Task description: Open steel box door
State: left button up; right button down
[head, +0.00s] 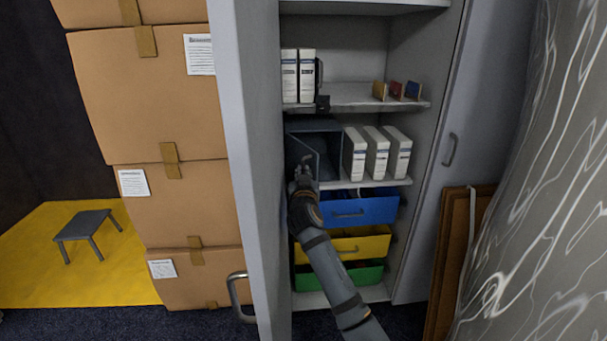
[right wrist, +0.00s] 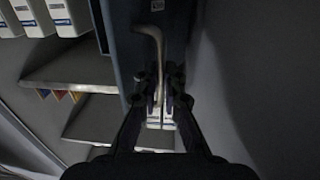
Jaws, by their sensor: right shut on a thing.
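The steel box (head: 325,137) is a dark blue-grey box on the middle shelf of the open cabinet. Its door (head: 301,151) appears to stand ajar, angled out toward me, with a dark interior beside it. My right gripper (head: 302,168) is at the door's front edge. In the right wrist view my right gripper (right wrist: 164,98) is shut on the door's pale bar handle (right wrist: 150,34), which runs between the fingers. The gripper and wrist hide the lower part of the door in the head view. My left gripper is not in view.
The open cabinet door (head: 250,150) stands close left of my right arm. White binders (head: 377,152) stand right of the box. A blue drawer (head: 362,208) is below, above yellow and green ones. Cardboard boxes (head: 150,95) are stacked at left.

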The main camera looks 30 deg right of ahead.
jog(key=c, duration=1.9)
grip_release()
jog(key=shift+r, duration=0.4)
jog(key=o, duration=0.4)
jog(key=shift+w+f, duration=0.3)
jog(key=shift+f, duration=0.05)
jog(key=shift+o, duration=0.2)
jog(key=v, duration=1.2)
jog(key=shift+s, duration=0.1)
jog(key=shift+c, duration=0.4)
